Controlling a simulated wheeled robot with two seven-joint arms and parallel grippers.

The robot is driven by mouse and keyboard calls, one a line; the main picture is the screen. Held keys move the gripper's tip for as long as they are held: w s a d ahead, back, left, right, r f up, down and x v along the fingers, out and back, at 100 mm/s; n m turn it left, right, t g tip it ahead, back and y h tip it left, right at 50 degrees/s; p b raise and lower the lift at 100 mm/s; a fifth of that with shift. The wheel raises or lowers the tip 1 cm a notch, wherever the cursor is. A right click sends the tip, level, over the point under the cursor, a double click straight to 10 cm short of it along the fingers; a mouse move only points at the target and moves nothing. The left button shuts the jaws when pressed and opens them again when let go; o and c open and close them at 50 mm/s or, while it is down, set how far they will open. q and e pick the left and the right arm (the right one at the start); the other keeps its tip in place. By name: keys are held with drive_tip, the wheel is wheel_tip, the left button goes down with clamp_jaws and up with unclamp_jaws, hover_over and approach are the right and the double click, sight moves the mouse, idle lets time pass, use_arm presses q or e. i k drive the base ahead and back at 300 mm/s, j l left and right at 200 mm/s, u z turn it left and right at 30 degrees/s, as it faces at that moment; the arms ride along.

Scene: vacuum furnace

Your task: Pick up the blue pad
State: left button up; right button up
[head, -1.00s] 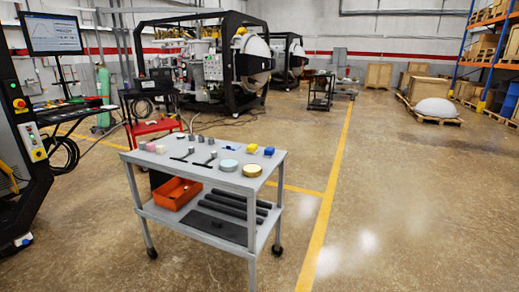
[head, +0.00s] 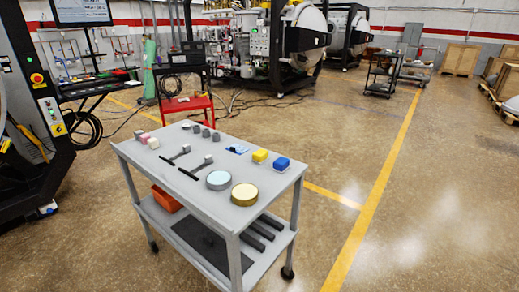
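A grey two-shelf cart (head: 257,210) stands in front of me. A blue block-shaped pad (head: 281,163) lies on its top near the far right edge. A yellow block (head: 260,155) of similar shape lies just left of it, a small gap apart. A flat light-blue piece (head: 237,149) lies further left. Neither of my grippers is in view.
Two round discs, one pale blue (head: 219,180) and one gold-rimmed (head: 244,194), lie nearer on the cart top. Several small grey parts and two black-handled tools (head: 190,174) lie to the left. A red stool-like stand (head: 187,105) is behind the cart. Floor at right is clear.

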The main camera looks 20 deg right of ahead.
sight(281, 164)
drive_tip(key=i+l+u, duration=0.25)
drive_tip(key=l+u, duration=0.2)
drive_tip(key=l, duration=0.5)
drive_tip(key=i+l+u, duration=0.1)
drive_tip(key=l+u, duration=0.3)
drive_tip(key=l, duration=0.55)
drive_tip(key=l+u, duration=0.45)
drive_tip(key=l, duration=0.55)
